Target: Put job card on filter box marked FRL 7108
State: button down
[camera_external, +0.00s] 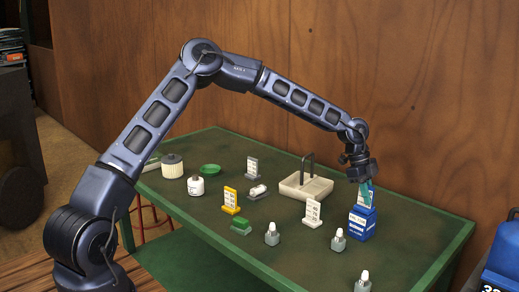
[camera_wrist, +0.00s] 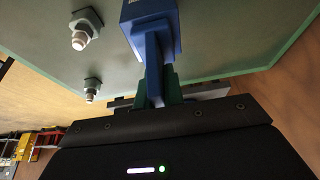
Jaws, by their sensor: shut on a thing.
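The box's number is too small to read.
A beige tray with a dark handle (camera_external: 305,188) stands left of the box. A white label stand (camera_external: 312,213) and several small grey blocks with white tops (camera_external: 338,240) are nearby. A yellow label stand (camera_external: 230,201) is farther left. The wooden wall (camera_external: 420,110) rises behind.

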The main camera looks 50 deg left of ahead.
jog(key=shift+f, duration=0.15)
jog(key=c, duration=1.5)
grip_release()
jog(key=v, duration=1.1)
jog(key=s+a+r+n+y, duration=0.3)
jog(key=s+r, duration=0.6)
jog(key=s, duration=0.4)
jog(key=s+a+r+n+t+y, duration=0.1)
jog(key=s+a+r+n, duration=0.3)
jog(key=s, duration=0.5)
jog(key=s+a+r+n+t+y, duration=0.1)
jog(key=s+a+r+n, duration=0.3)
jog(key=s, duration=0.6)
jog(key=s+a+n+t, duration=0.1)
jog(key=s+a+n, duration=0.1)
jog(key=s, duration=0.6)
jog(key=s+a+n, duration=0.2)
jog(key=s+a, duration=0.1)
jog(key=s, duration=0.4)
jog(key=s+a+n+t, duration=0.1)
jog(key=s+a+n, duration=0.2)
jog(key=s, duration=0.5)
jog(key=shift+s+a+t+h, duration=0.3)
